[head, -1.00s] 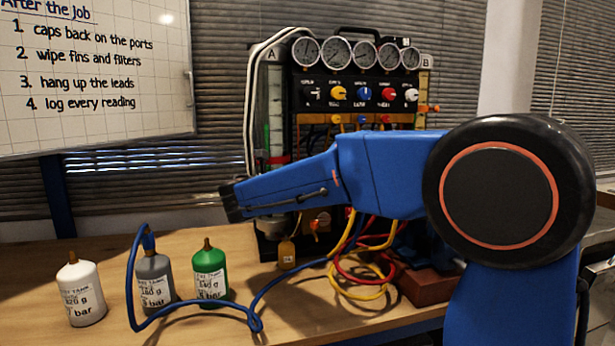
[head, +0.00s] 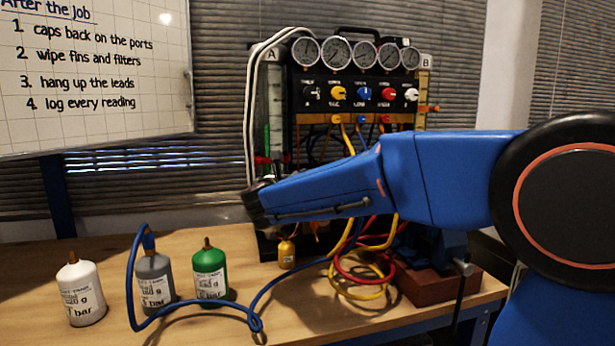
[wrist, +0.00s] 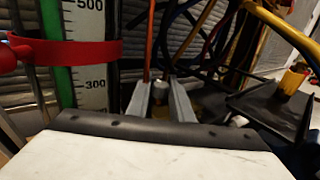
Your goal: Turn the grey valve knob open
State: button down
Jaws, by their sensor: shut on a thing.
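In the wrist view, the two pale fingers of my gripper (wrist: 160,90) point away from me at the foot of the rig. A small light-grey round piece, which looks like the grey valve knob (wrist: 160,82), sits between the fingertips, and they are shut on it. Its turn angle is too small to read. In the head view, my blue forearm and dark wrist cover the low front of the rig (head: 362,95), and the fingertips and this knob are hidden.
Left of the fingers stands a graduated column (wrist: 92,75) with a red clamp (wrist: 75,49). Hoses hang behind. White (head: 81,292), grey (head: 154,283) and green (head: 209,275) tanks stand on the bench, with a blue hose (head: 190,307) looping in front.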

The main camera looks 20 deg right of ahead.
jog(key=shift+n+t+y, duration=0.7)
jog(key=shift+n+y, duration=0.2)
jog(key=shift+y, duration=0.4)
jog(key=c, duration=1.6)
grip_release()
jog(key=shift+o, duration=0.2)
jog(key=shift+s, duration=0.15)
jog(key=v, duration=1.7)
jog(key=shift+s+a, duration=0.1)
jog(key=shift+a, duration=0.05)
